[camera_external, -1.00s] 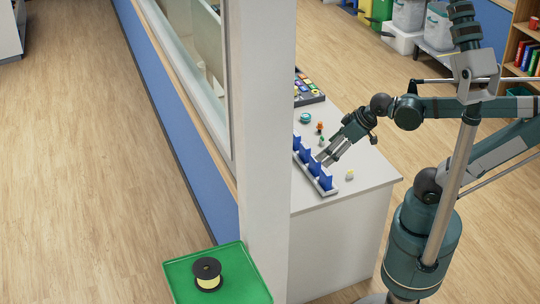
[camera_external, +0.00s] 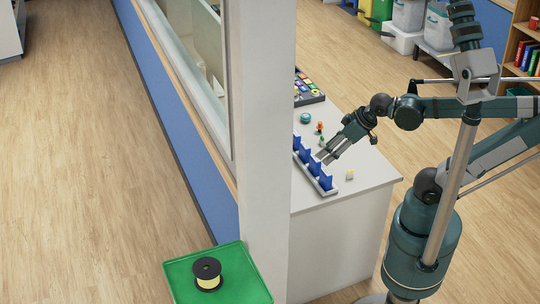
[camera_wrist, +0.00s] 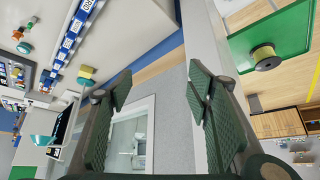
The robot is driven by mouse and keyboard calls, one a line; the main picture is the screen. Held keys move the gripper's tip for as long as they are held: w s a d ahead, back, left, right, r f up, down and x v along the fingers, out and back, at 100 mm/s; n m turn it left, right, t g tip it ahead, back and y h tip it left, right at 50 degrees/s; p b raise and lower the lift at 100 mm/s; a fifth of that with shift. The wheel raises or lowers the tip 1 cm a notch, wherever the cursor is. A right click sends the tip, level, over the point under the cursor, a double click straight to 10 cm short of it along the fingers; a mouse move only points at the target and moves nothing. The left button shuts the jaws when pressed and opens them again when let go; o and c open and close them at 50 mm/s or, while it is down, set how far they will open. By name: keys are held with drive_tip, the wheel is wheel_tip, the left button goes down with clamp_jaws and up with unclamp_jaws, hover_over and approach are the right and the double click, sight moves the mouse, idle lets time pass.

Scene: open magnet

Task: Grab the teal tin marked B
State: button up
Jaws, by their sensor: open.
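A round teal tin (camera_external: 305,118) stands on the white counter, behind the blue rack. A teal object (camera_wrist: 42,140) shows at the lower left of the wrist view; I cannot tell if it is the same tin. No letter B is readable on either. My gripper (camera_external: 326,158) is above the counter, close to the rack and on the near side of the tin, apart from it. In the wrist view, my gripper (camera_wrist: 158,85) has its two fingers wide apart with nothing between them.
The blue slotted rack (camera_external: 314,166) lies along the counter (camera_external: 368,178). A small orange figure (camera_external: 320,127) stands near the tin. A pale block (camera_external: 349,174) sits beside the rack. A dark tray (camera_external: 309,91) of coloured pieces is farther back. A white pillar (camera_external: 266,120) hides the counter's left side.

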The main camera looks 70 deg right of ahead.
drive_tip(key=shift+w, duration=0.1)
drive_tip(key=w+d+r+m+g+h+b, duration=0.1)
drive_tip(key=w+d+r+m, duration=0.15)
drive_tip(key=w+d, duration=1)
drive_tip(key=m+g+h+b, duration=0.2)
drive_tip(key=m+g+b, duration=0.1)
drive_tip(key=m, duration=0.4)
hover_over(307, 116)
drive_tip(key=s+a, duration=0.2)
wheel_tip(307, 116, down, 29)
drive_tip(key=shift+a, duration=0.15)
drive_tip(key=shift+f, duration=0.15)
drive_tip(key=shift+x, duration=1.2)
